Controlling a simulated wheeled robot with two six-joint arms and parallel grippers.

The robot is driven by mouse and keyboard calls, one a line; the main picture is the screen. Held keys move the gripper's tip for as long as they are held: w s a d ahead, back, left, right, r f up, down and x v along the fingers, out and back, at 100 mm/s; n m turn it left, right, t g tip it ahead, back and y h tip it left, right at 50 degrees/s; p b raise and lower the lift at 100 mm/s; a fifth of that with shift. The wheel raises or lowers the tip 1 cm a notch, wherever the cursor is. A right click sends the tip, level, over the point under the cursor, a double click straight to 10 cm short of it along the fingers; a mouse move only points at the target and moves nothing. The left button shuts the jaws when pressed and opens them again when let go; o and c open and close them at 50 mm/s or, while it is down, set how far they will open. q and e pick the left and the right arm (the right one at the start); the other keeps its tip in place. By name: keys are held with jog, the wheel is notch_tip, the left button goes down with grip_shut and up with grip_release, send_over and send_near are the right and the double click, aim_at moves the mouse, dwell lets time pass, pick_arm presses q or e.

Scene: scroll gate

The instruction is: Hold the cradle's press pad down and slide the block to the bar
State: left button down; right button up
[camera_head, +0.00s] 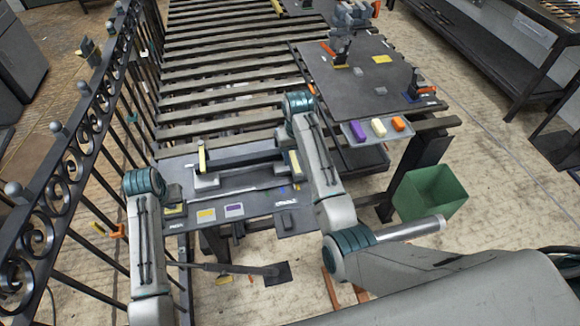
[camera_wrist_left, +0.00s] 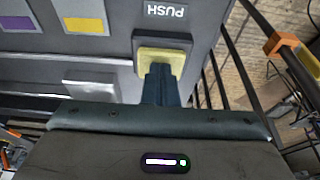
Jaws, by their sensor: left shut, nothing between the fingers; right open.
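The yellow press pad (camera_head: 175,210) is at the left front of the dark board, above a PUSH label. It shows larger in the left wrist view (camera_wrist_left: 163,62). My left gripper (camera_head: 173,195) is shut and empty, pointing down with its tips at the pad; I cannot tell how far the pad is pressed. A dark bar-shaped piece (camera_head: 245,157) spans the back of the board, with a yellow upright (camera_head: 202,159) at its left. A grey block-like piece (camera_head: 207,181) sits below it. My right gripper (camera_head: 284,142) is largely hidden by its own arm near a yellow piece (camera_head: 295,163).
A slatted conveyor (camera_head: 225,80) runs behind. A second table (camera_head: 370,90) with a tray of coloured pieces and a green bin (camera_head: 430,195) stand right. A black railing (camera_head: 75,150) borders the left.

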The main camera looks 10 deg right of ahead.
aim_at(297, 168)
notch_tip(297, 168, down, 6)
jog(key=shift+r, duration=0.15)
